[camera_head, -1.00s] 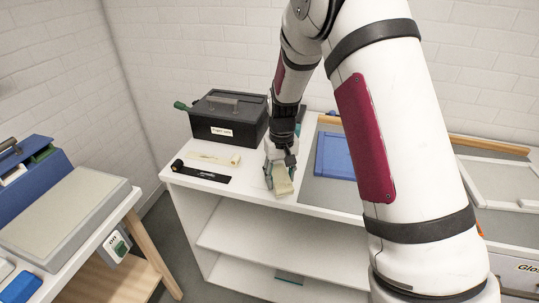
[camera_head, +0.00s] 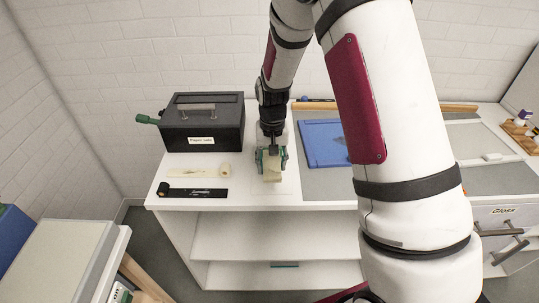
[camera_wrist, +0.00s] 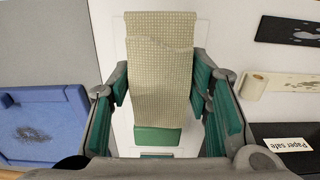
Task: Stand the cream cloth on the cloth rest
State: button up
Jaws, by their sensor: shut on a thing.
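The cream cloth (camera_head: 272,173) is a folded, pale woven piece held over the left end of the white counter. In the wrist view the cloth (camera_wrist: 160,80) shows a checked weave and two overlapping layers, with a green edge (camera_wrist: 158,137) at its lower end. My gripper (camera_head: 270,158) is shut on the cloth, its green-padded fingers on either side; they also show in the wrist view (camera_wrist: 160,88). A faint pale square (camera_head: 287,186) lies on the counter under the cloth. I cannot tell whether this is the cloth rest, or whether the cloth touches it.
A black paper safe box (camera_head: 202,122) with a green handle stands left behind my gripper. A black strip (camera_head: 205,194) and a small cream roll (camera_head: 225,170) lie left. A blue tray (camera_head: 323,143) lies right on a grey surface. The counter's front edge is close.

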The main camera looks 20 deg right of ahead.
dwell(0.3)
jog(key=shift+f+b, duration=0.7)
jog(key=shift+f, duration=2.2)
jog(key=shift+f, duration=0.6)
jog(key=o, duration=1.1)
jog(key=shift+r, duration=0.2)
jog(key=shift+r+p, duration=0.9)
jog(key=shift+r, duration=2.95)
jog(key=shift+r, duration=0.1)
